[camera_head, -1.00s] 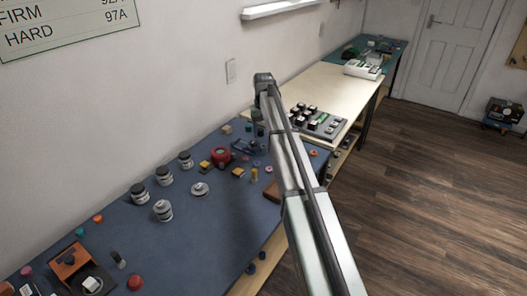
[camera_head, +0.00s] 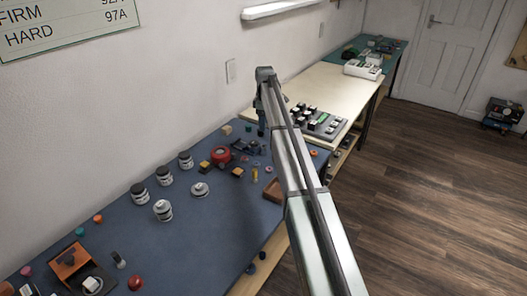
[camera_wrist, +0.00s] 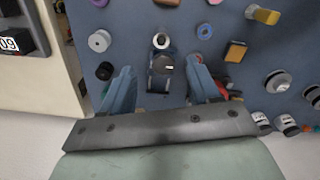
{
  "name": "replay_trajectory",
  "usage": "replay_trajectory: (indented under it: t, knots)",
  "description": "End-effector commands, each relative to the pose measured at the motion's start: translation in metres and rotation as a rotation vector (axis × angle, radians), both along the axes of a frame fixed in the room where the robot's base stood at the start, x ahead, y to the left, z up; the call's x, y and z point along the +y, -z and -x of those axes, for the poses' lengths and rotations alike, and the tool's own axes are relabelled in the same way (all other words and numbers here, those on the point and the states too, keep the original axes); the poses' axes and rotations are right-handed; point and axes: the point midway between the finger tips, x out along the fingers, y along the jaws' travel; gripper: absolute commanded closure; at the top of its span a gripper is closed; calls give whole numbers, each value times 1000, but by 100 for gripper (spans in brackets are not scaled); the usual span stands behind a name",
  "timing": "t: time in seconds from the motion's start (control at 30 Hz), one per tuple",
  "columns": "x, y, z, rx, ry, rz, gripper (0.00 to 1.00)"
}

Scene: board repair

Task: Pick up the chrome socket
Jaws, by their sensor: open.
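A small shiny ring-shaped piece with a dark centre, which looks like the chrome socket (camera_wrist: 161,41), lies on the blue mat at the top middle of the wrist view. In the head view my gripper (camera_head: 262,130) hangs over the far end of the blue mat; I cannot make out the socket there.
Around the fingers on the blue mat (camera_head: 215,230) lie a grey spool-like piece (camera_wrist: 100,41), a dark round piece (camera_wrist: 104,70), a blue ring (camera_wrist: 204,31) and an orange block (camera_wrist: 235,52). A cream table with a keypad device (camera_head: 318,122) adjoins the mat.

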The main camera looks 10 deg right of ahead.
Motion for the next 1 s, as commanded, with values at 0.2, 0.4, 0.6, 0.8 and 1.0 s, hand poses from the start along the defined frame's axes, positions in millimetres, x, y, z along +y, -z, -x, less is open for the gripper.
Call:
replay_trajectory:
  t: [0.2, 0.4, 0.6, 0.8, 1.0]
  knots:
    - [0, 20, 1, 1, -3, 0, 39]
    - [0, 54, 1, 2, -2, 0, 39]
    - [0, 81, 0, 1, -1, 0, 39]
    - [0, 90, 1, 1, -1, 0, 39]
    - [0, 112, 2, 1, -1, 0, 39]
